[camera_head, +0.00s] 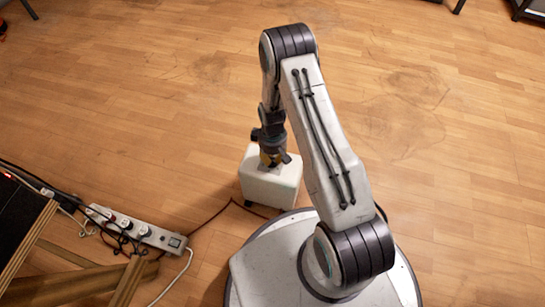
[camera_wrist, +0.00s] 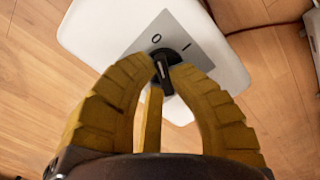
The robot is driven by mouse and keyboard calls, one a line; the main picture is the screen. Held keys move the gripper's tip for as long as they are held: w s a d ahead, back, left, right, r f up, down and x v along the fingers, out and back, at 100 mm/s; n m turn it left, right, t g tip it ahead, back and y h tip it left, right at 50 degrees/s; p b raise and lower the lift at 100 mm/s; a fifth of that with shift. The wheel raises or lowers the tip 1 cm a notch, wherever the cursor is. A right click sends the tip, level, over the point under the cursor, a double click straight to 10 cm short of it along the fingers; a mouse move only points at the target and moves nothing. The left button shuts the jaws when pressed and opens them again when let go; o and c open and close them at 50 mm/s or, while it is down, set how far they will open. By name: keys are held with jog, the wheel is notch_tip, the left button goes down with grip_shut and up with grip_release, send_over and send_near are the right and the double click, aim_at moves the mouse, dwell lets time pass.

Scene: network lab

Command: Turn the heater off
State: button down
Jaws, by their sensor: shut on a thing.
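The heater is a small white box (camera_head: 270,188) on the floor, just beyond my base. In the wrist view its white top (camera_wrist: 88,30) carries a grey plate (camera_wrist: 138,45) marked "0" and "I". A black rotary knob (camera_wrist: 163,78) sits on the plate, its long grip lying roughly along the line toward the "0". My gripper (camera_wrist: 164,68) has yellow ribbed fingers, shut on the knob from both sides. In the head view my gripper (camera_head: 274,158) is over the heater's top, and the knob is hidden there.
A power strip (camera_head: 137,229) with several plugs and cables lies at the lower left, beside a wooden frame (camera_head: 125,283). A dark cable (camera_head: 213,216) runs across the floor toward the heater. The wooden floor (camera_head: 150,100) behind the heater is clear.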

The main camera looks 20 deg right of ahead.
aim_at(272, 158)
jog(key=c, duration=1.1)
grip_release()
jog(key=shift+c, duration=0.2)
notch_tip(272, 158, up, 12)
